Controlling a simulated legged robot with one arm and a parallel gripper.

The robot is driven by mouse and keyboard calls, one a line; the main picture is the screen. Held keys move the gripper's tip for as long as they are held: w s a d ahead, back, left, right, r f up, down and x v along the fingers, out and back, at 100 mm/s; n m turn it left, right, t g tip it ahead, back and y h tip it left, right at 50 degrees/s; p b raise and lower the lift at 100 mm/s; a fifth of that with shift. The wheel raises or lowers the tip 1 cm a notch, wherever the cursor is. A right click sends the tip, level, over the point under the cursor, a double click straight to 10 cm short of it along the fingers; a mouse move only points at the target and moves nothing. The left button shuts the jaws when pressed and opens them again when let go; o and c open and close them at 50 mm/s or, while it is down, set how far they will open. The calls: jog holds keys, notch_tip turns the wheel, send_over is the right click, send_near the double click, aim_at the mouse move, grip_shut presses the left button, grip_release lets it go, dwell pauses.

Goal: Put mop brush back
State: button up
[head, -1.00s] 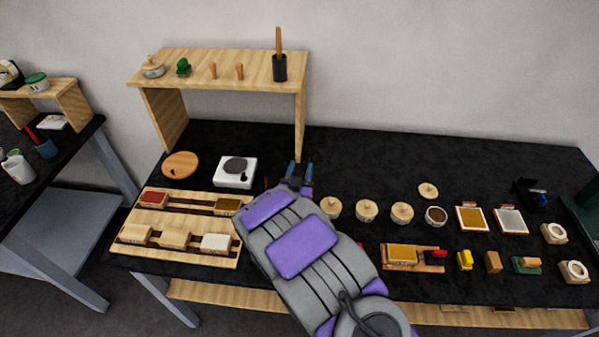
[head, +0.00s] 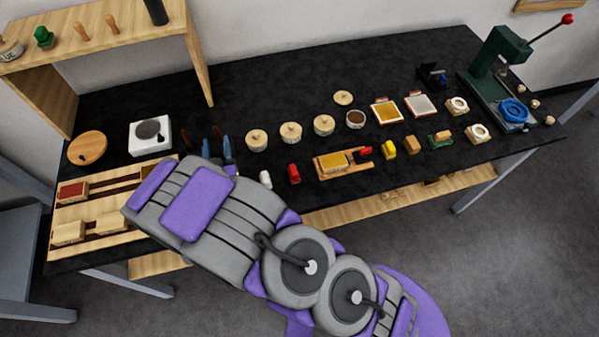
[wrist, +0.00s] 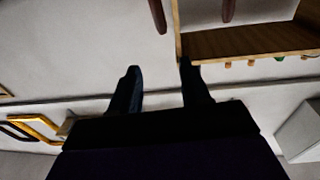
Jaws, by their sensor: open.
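My gripper (head: 221,140) is open near the table's left-middle part, and nothing shows between its fingers. In the wrist view, which looks upside down, the two dark fingers (wrist: 162,85) are spread apart with bare wall between them. Two reddish-brown handle-like shapes stand at that view's top edge, one left (wrist: 158,15) and one right (wrist: 228,10); their ends are cut off. A black cup (head: 156,12) stands on the wooden shelf (head: 120,45), its top cut off in the head view. I cannot tell which thing is the mop brush.
The black table (head: 270,90) has clear room at the back. Lidded wooden pots (head: 291,132) stand in a row right of my gripper. A white scale (head: 150,135) and wooden tray (head: 70,220) are at left, and a green press (head: 500,75) at far right.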

jog(key=w+d+r+m+g+h, duration=0.1)
jog(key=w+d+m+g, duration=0.25)
jog(key=d+g, duration=0.2)
jog(key=s+d+r+n+g, duration=0.1)
jog(key=s+d+r+g, duration=0.3)
jog(key=d+g, duration=0.2)
jog(key=s+d+r+g, duration=0.3)
jog(key=s+d, duration=0.4)
jog(key=s, duration=0.3)
jog(key=s+d+r+g+h, duration=0.1)
jog(key=s+d+r+g, duration=0.2)
jog(key=s+d, duration=0.5)
jog(key=s+d+r+g+h, duration=0.1)
jog(key=s+d+r+g, duration=0.2)
jog(key=s+d, duration=0.4)
jog(key=s+r, duration=0.1)
jog(key=s, duration=0.5)
jog(key=shift+s+d+r+n, duration=0.15)
jog(key=shift+d+r+n, duration=0.05)
jog(key=shift+d+n, duration=0.2)
